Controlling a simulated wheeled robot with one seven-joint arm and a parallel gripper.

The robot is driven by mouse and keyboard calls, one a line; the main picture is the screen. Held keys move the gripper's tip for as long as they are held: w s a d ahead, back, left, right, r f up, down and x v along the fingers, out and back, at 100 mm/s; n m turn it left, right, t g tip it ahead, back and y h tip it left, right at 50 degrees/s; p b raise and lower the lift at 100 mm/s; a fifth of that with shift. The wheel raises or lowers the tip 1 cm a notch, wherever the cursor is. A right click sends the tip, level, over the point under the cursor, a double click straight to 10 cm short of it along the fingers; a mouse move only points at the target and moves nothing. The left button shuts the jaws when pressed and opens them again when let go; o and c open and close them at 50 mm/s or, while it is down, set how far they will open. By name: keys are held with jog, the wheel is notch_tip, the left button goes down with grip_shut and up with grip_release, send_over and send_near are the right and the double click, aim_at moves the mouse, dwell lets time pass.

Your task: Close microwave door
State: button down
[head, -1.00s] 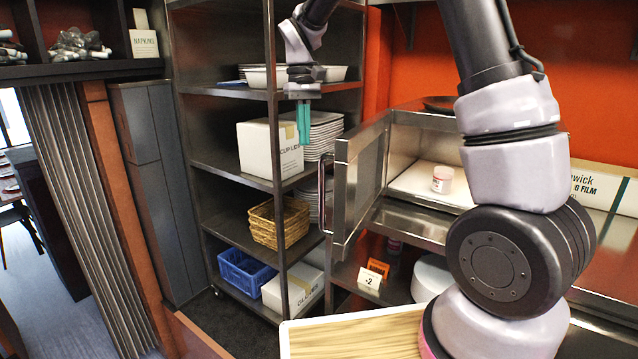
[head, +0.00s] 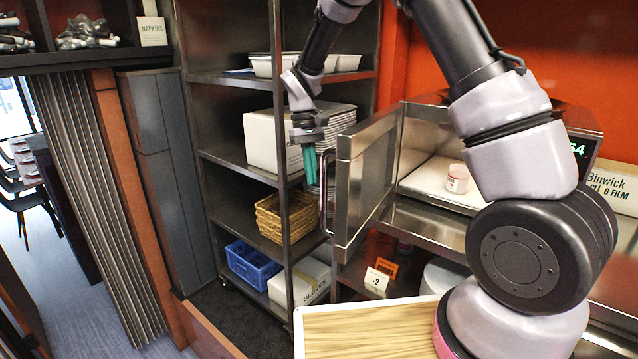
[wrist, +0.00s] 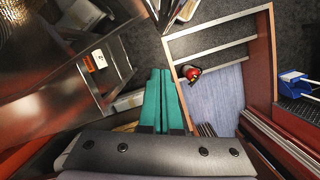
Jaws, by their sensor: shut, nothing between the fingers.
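The microwave (head: 412,130) stands on a steel counter with its door (head: 362,175) swung wide open toward the left. The door has a vertical bar handle (head: 327,190) on its outer face. A white jar with a pink lid (head: 457,178) sits inside the cavity. My gripper (head: 312,166) has teal fingers pointing down, to the left of the door's free edge and near the handle's top in the head view. I cannot tell whether it touches the handle. In the wrist view the teal fingers (wrist: 164,100) are together with nothing between them.
A steel shelf rack (head: 235,155) stands behind my gripper with a wicker basket (head: 287,215), a blue crate (head: 250,265) and boxes. A wooden board (head: 365,330) lies in front. Open floor shows at the left.

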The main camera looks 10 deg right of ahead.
jog(key=s, duration=0.1)
jog(key=s+d, duration=0.1)
jog(key=s+f, duration=0.1)
jog(key=s, duration=0.1)
jog(key=shift+d, duration=0.25)
